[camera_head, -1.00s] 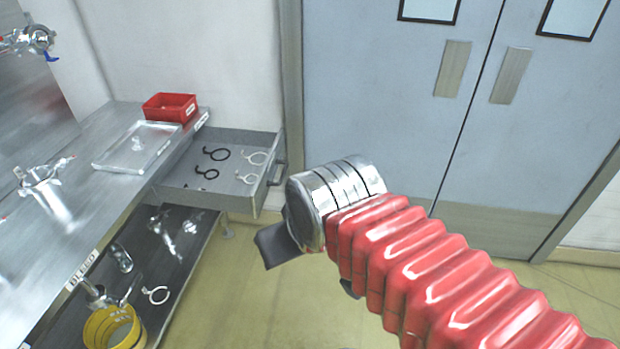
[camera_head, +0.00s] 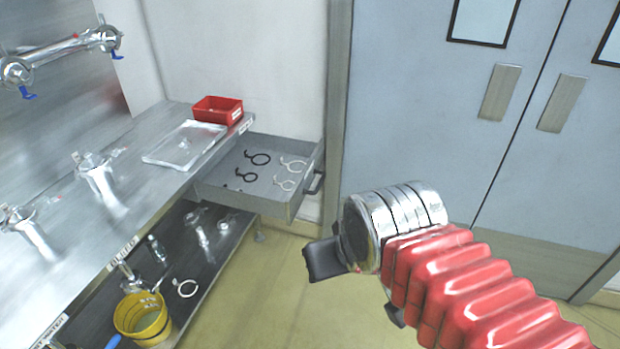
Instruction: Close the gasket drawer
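The gasket drawer (camera_head: 243,199) is a grey metal drawer pulled out from under the right end of the steel bench. It holds several black and white ring gaskets (camera_head: 258,158). Its dark handle (camera_head: 315,182) is on the front face, at the drawer's right side. My gripper (camera_head: 322,260) shows a dark finger part below and right of the drawer in the picture, apart from the handle. The metal wrist hides most of the gripper, so its opening is not visible.
The steel bench (camera_head: 60,222) carries a red bin (camera_head: 218,109), a clear tray (camera_head: 186,144) and metal fittings. A lower shelf holds a yellow bucket (camera_head: 142,318) and loose parts. Blue-grey double doors (camera_head: 420,120) stand at right. The floor (camera_head: 262,290) before the drawer is clear.

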